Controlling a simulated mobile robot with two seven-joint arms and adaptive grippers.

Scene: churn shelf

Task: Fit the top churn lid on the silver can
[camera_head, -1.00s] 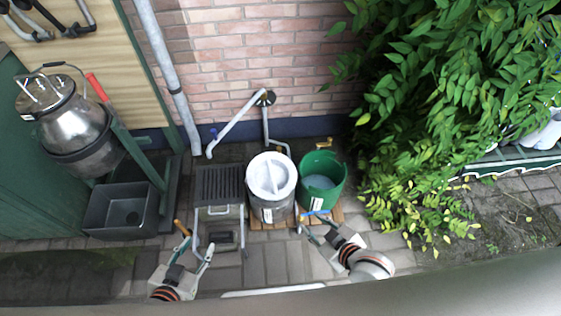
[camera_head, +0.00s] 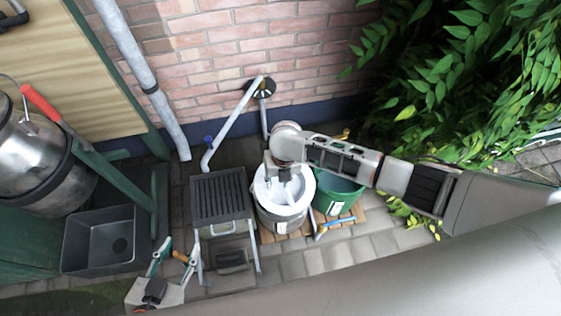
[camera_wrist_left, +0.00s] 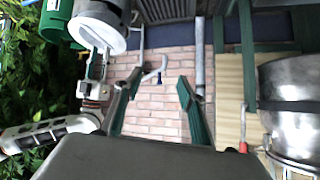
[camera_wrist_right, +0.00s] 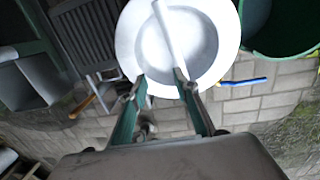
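A round white lid (camera_head: 268,204) with a bar across it sits on a grey metal can (camera_head: 277,222). The lid also shows in the left wrist view (camera_wrist_left: 98,35). In the right wrist view, the open right gripper (camera_wrist_right: 160,85) has its fingertips at the near part of the white lid (camera_wrist_right: 208,30), close to the bar's end; contact is unclear. The right gripper (camera_head: 287,186) partly hides the lid from the head. A large silver can (camera_head: 30,160) stands at the left, cut off by the frame. My left gripper (camera_head: 175,256) is open and empty, low at front left.
A slatted grey stool (camera_head: 221,197) stands left of the lidded can, and a green bucket (camera_head: 330,207) right of it. A grey basin (camera_head: 98,240) lies below the silver can. A blue-handled tool (camera_head: 337,221) is beside the bucket. Foliage (camera_head: 480,80) fills the right.

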